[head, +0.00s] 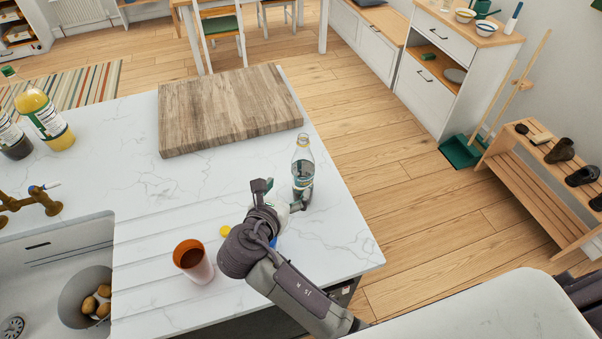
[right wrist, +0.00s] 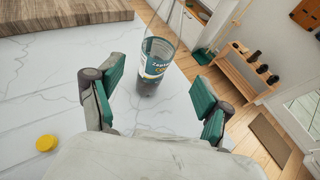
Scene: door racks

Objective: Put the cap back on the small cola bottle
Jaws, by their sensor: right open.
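The small cola bottle (head: 302,172) stands upright on the white marble worktop, near its right edge. It is clear with a dark label and a little dark liquid low down. In the right wrist view the bottle (right wrist: 157,62) stands ahead, between and beyond the fingers, its top out of frame. A yellow cap (head: 225,231) lies on the worktop left of my right gripper; it also shows at the lower left of the wrist view (right wrist: 46,142). My right gripper (head: 281,197) is open and empty, close to the bottle. My left gripper is not in view.
A wooden board (head: 230,108) lies behind the bottle. An orange-brown cup (head: 194,262) stands left of my right arm. A sink (head: 40,270) with a bowl of potatoes is at the lower left. Two larger bottles, one yellow (head: 45,118), stand at the far left.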

